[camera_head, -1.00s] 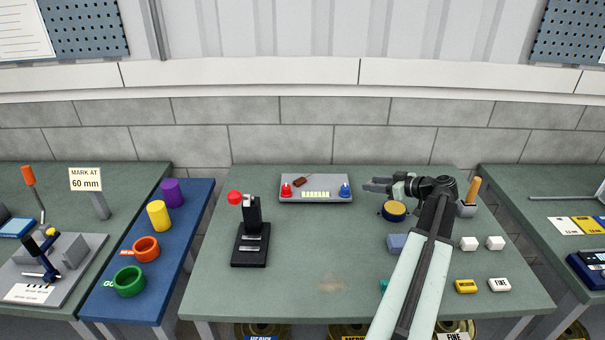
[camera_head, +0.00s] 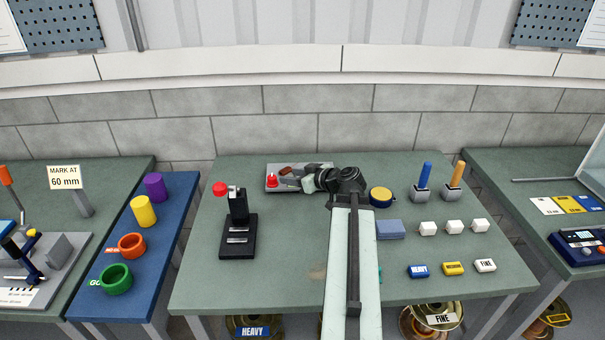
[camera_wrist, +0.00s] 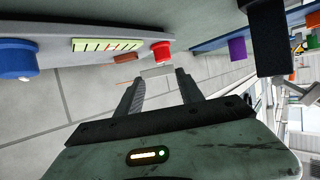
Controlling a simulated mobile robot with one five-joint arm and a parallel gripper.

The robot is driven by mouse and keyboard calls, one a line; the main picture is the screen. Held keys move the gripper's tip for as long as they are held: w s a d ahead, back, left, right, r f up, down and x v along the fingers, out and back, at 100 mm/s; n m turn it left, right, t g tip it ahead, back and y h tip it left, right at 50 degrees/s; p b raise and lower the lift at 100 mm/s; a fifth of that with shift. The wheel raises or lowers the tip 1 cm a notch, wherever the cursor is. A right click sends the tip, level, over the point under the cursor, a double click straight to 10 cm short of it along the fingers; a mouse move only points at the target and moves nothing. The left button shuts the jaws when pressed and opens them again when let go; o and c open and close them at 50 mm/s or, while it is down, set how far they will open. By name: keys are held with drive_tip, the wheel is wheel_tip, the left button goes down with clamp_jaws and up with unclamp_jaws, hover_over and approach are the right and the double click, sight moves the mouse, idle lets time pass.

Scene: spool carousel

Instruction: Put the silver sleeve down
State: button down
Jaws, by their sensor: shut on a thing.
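My gripper (camera_head: 290,182) reaches left over the grey panel box at the back of the middle bench. In the wrist view, my gripper (camera_wrist: 158,78) has its two fingers on either side of a small light-grey piece (camera_wrist: 157,71), which looks like the silver sleeve. It is held between the fingertips, in front of the box. A thin copper-coloured line shows just left of it. In the head view the sleeve is too small to make out.
The grey box (camera_head: 271,187) carries a red button (camera_head: 272,181) and a small brown piece (camera_head: 286,171). A black stand with a red knob (camera_head: 220,189) is left of my gripper. A yellow-topped round tin (camera_head: 381,195) and blue block (camera_head: 390,229) lie to the right.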

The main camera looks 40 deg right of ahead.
drive_tip(key=d, duration=0.4)
drive_tip(key=w+d+f+b, duration=0.1)
drive_tip(key=d, duration=0.4)
drive_tip(key=w+d, duration=0.1)
drive_tip(key=d, duration=0.4)
drive_tip(key=shift+f, duration=0.2)
drive_tip(key=shift+w+d+b, duration=0.1)
drive_tip(key=shift+d+b, duration=0.2)
drive_tip(key=shift+d, duration=0.25)
wheel_tip(320, 180, down, 4)
drive_tip(key=b, duration=0.4)
drive_tip(key=shift+a, duration=0.1)
drive_tip(key=shift+r+p, duration=0.2)
drive_tip(key=shift+p, duration=0.1)
drive_tip(key=shift+f, duration=0.25)
drive_tip(key=c, duration=0.7)
unclamp_jaws()
drive_tip(key=shift+r, duration=0.1)
drive_tip(key=shift+c, duration=0.2)
drive_tip(key=shift+r, duration=0.15)
